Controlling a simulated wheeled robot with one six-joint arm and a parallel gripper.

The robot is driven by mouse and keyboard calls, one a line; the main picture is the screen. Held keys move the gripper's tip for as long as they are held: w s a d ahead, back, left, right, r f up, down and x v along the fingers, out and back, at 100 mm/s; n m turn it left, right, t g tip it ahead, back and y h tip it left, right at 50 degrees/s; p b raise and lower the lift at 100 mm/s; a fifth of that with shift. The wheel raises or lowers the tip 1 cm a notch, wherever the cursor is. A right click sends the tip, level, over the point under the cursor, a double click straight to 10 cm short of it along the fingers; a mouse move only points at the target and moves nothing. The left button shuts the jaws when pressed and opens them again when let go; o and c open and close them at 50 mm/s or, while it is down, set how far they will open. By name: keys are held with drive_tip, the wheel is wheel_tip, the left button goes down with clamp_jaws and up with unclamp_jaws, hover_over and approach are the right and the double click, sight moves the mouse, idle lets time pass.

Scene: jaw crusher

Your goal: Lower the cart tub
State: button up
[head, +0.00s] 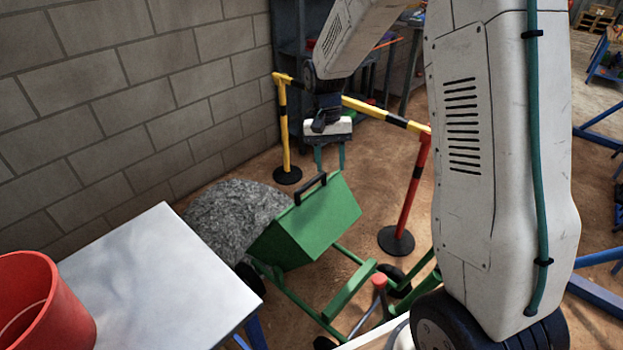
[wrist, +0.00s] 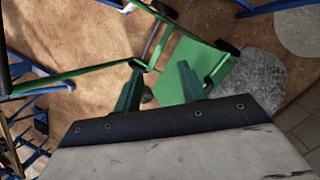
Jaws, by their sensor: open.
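The green cart tub (head: 318,222) sits tipped on its cart, leaning toward the gravel pile. A black bar handle (head: 310,188) stands on its upper edge. The cart's green frame (head: 350,290) and dark wheels show below and to the right of the tub. My gripper (head: 330,168) hangs above and behind the handle in the head view, apart from it. Its two teal fingers are spread with nothing between them.
A grey gravel pile (head: 232,212) lies left of the tub by the block wall. A yellow-and-black barrier (head: 375,110) with a red post (head: 416,190) stands behind and right. A pale table (head: 160,275) with a red bucket (head: 40,305) is at front left.

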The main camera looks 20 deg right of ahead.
drive_tip(key=w+d+f+m+t, duration=0.1)
drive_tip(key=w+f+m, duration=0.1)
drive_tip(key=w+f, duration=0.5)
drive_tip(key=w+d+f+m, duration=0.2)
drive_tip(key=w+f+m, duration=0.1)
drive_tip(key=w+f, duration=0.35)
drive_tip(key=m+t, duration=0.2)
hover_over(312, 181)
drive_tip(key=shift+w, duration=0.2)
drive_tip(key=shift+m, duration=0.3)
drive_tip(key=shift+w+d+f, duration=0.1)
drive_tip(key=shift+f, duration=0.05)
wheel_tip(312, 181, down, 8)
drive_tip(key=shift+r, duration=0.25)
clamp_jaws()
drive_tip(key=shift+s, duration=0.2)
